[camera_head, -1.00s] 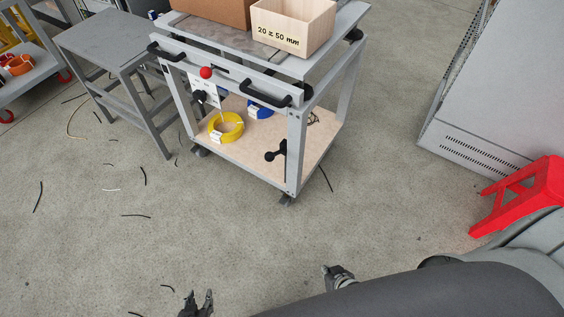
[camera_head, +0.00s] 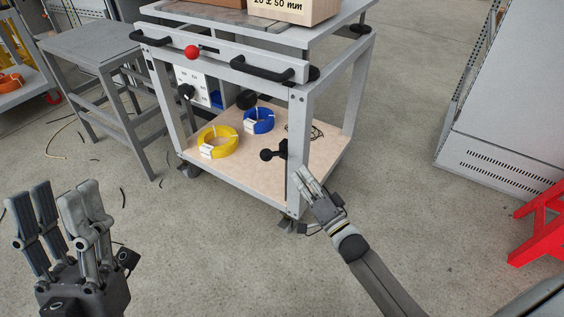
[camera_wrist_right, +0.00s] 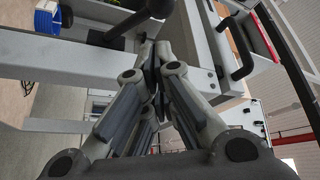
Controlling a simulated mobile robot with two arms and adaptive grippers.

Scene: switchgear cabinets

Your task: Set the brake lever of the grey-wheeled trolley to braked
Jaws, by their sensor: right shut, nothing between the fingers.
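The trolley (camera_head: 222,43) stands ahead, a grey frame with grey-looking casters and a wooden lower shelf. A black lever with a round knob (camera_head: 268,154) sits low by its near right leg. Another black knob (camera_head: 187,91) is by the left leg. No label shows which is the brake lever. My right gripper (camera_head: 304,178) is shut and empty, in front of the near right leg. In the right wrist view its fingers (camera_wrist_right: 155,55) are closed beside a black lever (camera_wrist_right: 120,26); I cannot tell whether they touch. My left gripper (camera_head: 62,192) is open and empty at lower left.
A red ball knob (camera_head: 192,52) and black handles (camera_head: 265,72) are on the trolley's front. Yellow (camera_head: 217,141) and blue (camera_head: 258,120) coils lie on the shelf. A grey table (camera_head: 85,45) is left, a red step stool (camera_head: 540,230) right. Floor in front is clear.

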